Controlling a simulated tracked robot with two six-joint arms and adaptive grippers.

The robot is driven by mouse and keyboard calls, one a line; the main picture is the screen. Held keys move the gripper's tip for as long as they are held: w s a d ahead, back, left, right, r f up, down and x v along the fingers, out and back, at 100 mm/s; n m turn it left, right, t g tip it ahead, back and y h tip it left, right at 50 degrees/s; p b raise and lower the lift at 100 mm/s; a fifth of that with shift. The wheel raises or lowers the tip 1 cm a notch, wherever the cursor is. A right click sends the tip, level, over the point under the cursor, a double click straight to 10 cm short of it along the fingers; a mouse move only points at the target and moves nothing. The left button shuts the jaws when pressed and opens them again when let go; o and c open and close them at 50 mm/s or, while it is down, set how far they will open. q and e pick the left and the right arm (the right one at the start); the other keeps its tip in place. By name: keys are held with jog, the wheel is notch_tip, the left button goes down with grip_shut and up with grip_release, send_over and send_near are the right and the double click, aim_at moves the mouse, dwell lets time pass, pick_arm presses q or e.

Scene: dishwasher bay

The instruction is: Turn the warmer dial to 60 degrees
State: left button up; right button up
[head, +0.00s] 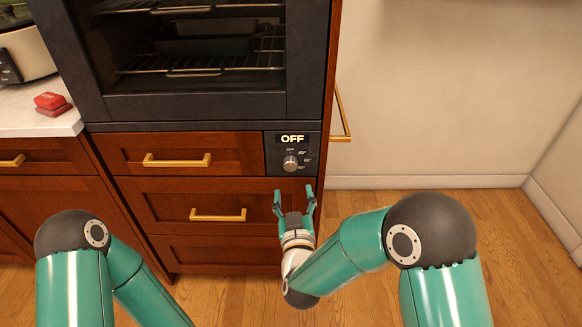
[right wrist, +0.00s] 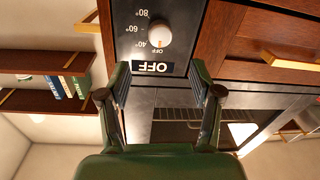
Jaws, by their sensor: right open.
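The warmer dial (head: 290,163) is a round, light silver knob on a dark panel (head: 272,142) below the oven. A display above it reads OFF. In the right wrist view, which is upside down, the dial (right wrist: 158,33) has 40°, 60° and 80° marks along one side; its pointer is too small to read surely. My right gripper (head: 294,193) is open and empty, its fingers pointing up toward the panel from just below the dial. The right wrist view shows its two fingers (right wrist: 160,78) spread apart, not touching the dial. My left gripper is out of view.
A wooden drawer (head: 128,154) with a brass handle is left of the panel, with more drawers below. The dark oven (head: 200,108) is above. A brass rail (head: 342,112) sticks out at right. A red object (head: 50,101) lies on the left counter.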

aim_at(292, 169)
jog(key=w, duration=1)
jog(key=shift+a, duration=0.3)
jog(key=c, duration=1.1)
jog(key=shift+f+m+b, duration=0.15)
jog(key=shift+m+b, duration=0.15)
jog(key=shift+b, duration=0.15)
jog(key=shift+c, duration=0.2)
jog(key=m+b, duration=0.2)
jog(key=b, duration=0.2)
jog(key=m+b, duration=0.2)
jog(key=b, duration=0.1)
jog(key=m+b, duration=0.3)
jog(key=b, duration=0.1)
jog(key=shift+f+b, duration=0.3)
jog(key=m+b, duration=0.7)
jog(key=b, duration=0.2)
jog(key=shift+d+m+t+h, duration=0.15)
jog(key=shift+m+t+h, duration=0.25)
jog(key=shift+r+m+b, duration=0.1)
jog(key=shift+m+b, duration=1.25)
jog(key=shift+m, duration=0.35)
jog(key=shift+h, duration=0.4)
